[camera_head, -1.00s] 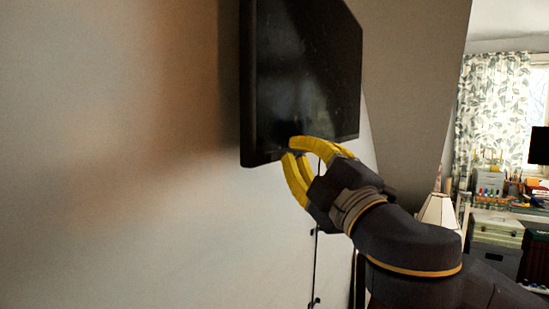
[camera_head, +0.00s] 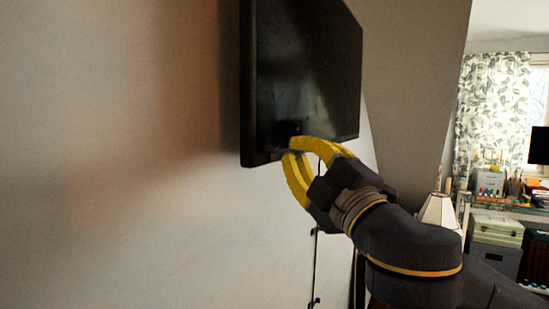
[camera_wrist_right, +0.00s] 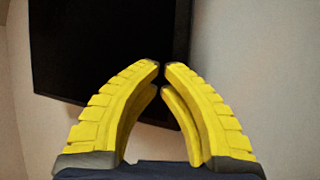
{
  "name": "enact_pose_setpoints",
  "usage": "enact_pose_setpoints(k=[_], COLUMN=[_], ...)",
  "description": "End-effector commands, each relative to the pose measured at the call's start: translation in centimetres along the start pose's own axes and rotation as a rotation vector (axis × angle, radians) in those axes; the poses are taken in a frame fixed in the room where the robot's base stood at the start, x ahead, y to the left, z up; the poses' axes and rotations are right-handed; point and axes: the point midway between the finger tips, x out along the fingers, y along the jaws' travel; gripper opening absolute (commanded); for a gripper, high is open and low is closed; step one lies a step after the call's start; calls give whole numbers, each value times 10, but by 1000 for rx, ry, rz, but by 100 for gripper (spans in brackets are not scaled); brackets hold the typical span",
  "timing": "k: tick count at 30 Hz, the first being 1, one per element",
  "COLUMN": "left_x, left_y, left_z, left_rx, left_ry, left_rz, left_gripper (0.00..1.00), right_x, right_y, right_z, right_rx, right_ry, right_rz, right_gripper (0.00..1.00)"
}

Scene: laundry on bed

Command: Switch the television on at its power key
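The television (camera_head: 305,75) is a thin black panel on the wall, seen at an angle in the head view, and its screen is dark. It also fills the upper part of the right wrist view (camera_wrist_right: 105,45). My right gripper (camera_head: 290,149) is at the television's lower edge, near its lower left corner. Its yellow curved fingers have their tips almost together, with nothing between them, also in the right wrist view (camera_wrist_right: 162,65). I cannot tell whether the tips touch the television. The power key cannot be made out. My left gripper is not in view.
A bare pale wall (camera_head: 110,150) takes up the left side. Thin dark cables (camera_head: 315,265) hang below the television. Farther back on the right are a lampshade (camera_head: 439,211), patterned curtains (camera_head: 490,105) and storage boxes (camera_head: 497,230).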

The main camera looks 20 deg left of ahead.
Motion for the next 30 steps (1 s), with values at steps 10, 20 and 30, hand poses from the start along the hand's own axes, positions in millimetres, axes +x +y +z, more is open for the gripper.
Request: enact_pose_setpoints(k=[10,20,30], left_x=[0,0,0], left_y=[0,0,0], left_z=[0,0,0], left_rx=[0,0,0], left_ry=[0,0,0], left_rz=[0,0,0], left_gripper=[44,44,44], right_x=[1,7,7], right_y=[-1,-4,-4], right_z=[-1,-4,-4], right_rx=[1,0,0], right_ry=[0,0,0], right_rz=[0,0,0], right_gripper=[0,0,0])
